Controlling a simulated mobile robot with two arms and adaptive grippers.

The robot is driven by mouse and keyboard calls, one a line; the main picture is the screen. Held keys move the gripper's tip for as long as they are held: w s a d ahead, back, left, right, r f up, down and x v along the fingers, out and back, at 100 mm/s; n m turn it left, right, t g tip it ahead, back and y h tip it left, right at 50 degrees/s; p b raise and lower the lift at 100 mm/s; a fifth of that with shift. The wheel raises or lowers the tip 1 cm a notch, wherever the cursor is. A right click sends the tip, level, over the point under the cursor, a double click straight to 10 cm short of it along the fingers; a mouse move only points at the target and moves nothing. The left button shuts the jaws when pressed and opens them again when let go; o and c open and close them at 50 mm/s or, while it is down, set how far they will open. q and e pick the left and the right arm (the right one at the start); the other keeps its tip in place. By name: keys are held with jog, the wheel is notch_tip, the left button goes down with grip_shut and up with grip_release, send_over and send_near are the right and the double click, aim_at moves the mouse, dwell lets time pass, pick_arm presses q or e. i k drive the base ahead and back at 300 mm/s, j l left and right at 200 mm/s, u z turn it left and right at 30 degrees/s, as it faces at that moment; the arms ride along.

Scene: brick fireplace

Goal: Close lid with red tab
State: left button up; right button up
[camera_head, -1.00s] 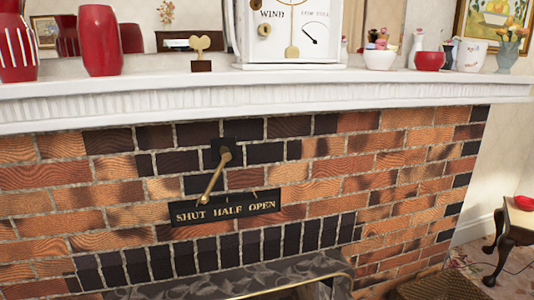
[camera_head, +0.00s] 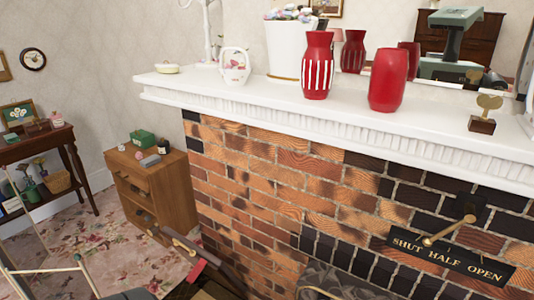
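A dark box (camera_head: 212,288) with a wooden rim stands low by the hearth, at the bottom edge of the head view and partly cut off. A brown bar-like edge, perhaps its raised lid (camera_head: 187,245), slants down to the right above it. A red tab (camera_head: 196,270) hangs by this edge. How far the lid stands open cannot be told. Neither of my grippers is in view.
A white mantel (camera_head: 330,120) with red vases (camera_head: 388,80) runs above the brick fireplace. A small wooden cabinet (camera_head: 165,190) stands left of it on flowered carpet (camera_head: 120,225). Thin rods (camera_head: 45,268) show at bottom left. A dark side table (camera_head: 45,140) stands far left.

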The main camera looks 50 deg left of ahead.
aim_at(205, 262)
jog(key=u, duration=2.25)
